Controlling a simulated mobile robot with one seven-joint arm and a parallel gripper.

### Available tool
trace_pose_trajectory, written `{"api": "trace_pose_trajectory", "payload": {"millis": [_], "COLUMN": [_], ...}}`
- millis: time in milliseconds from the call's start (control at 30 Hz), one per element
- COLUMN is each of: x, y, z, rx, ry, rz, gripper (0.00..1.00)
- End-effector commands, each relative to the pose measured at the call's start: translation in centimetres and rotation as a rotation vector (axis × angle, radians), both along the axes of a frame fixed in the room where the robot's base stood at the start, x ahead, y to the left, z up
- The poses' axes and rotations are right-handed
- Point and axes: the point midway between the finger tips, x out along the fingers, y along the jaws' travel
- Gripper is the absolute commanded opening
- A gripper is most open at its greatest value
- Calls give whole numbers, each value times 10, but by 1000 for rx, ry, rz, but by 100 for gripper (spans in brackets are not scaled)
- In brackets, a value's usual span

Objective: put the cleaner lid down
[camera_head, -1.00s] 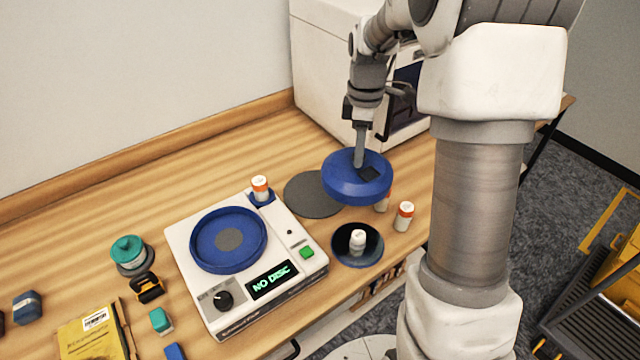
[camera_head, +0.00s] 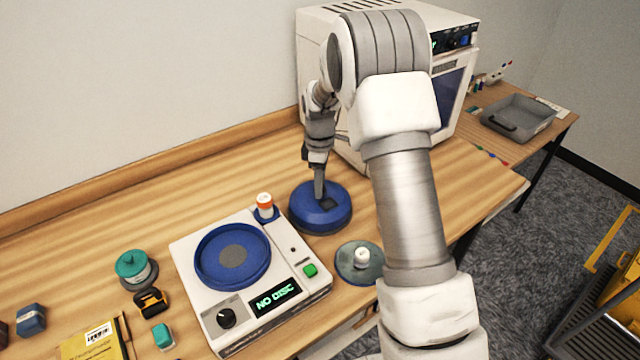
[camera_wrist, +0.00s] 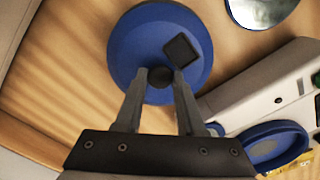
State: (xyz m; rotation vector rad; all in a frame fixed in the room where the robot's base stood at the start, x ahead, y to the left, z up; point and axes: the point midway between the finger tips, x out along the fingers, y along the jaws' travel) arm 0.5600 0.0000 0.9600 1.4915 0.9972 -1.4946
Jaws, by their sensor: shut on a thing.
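The cleaner lid (camera_head: 335,220) is a round blue cover with a dark square patch on top. My gripper (camera_head: 319,194) is shut on its dark central knob, seen between the fingertips (camera_wrist: 161,77) in the wrist view. The lid (camera_wrist: 131,42) looks level and low, at or just above the table; contact is hard to tell. It covers the round grey mat, now hidden. The white cleaner (camera_head: 212,326) stands to the left, its blue bowl (camera_head: 203,262) uncovered and its display reading "NO DISC".
A shiny disc (camera_head: 345,268) with a white hub lies right of the cleaner. A large white machine (camera_head: 311,50) stands behind my arm. The table behind the cleaner is clear.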

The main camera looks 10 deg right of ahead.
Motion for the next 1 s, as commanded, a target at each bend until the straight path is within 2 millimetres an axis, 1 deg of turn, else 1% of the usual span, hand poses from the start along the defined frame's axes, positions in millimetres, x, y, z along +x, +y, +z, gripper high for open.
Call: {"api": "trace_pose_trajectory", "payload": {"millis": [33, 267, 367, 400, 467, 500, 567, 867, 967, 1000], "x": [0, 0, 0, 0, 0, 0, 0, 0, 0, 1], "y": [0, 0, 0, 0, 0, 0, 0, 0, 0, 0], "z": [-3, -4, -7, -8, -7, -7, -6, -5, 1, 6], "rx": [0, 1, 1, 0, 0, 0, 0, 0, 0, 1], "ry": [0, -1, -1, -1, -1, -1, -1, -1, -3, -4], "rz": [1, 1, 0, 0, 0, 0, 0, 1, 1, 1], "gripper": [0, 0, 0, 40, 51, 58, 68, 68, 68, 68]}}
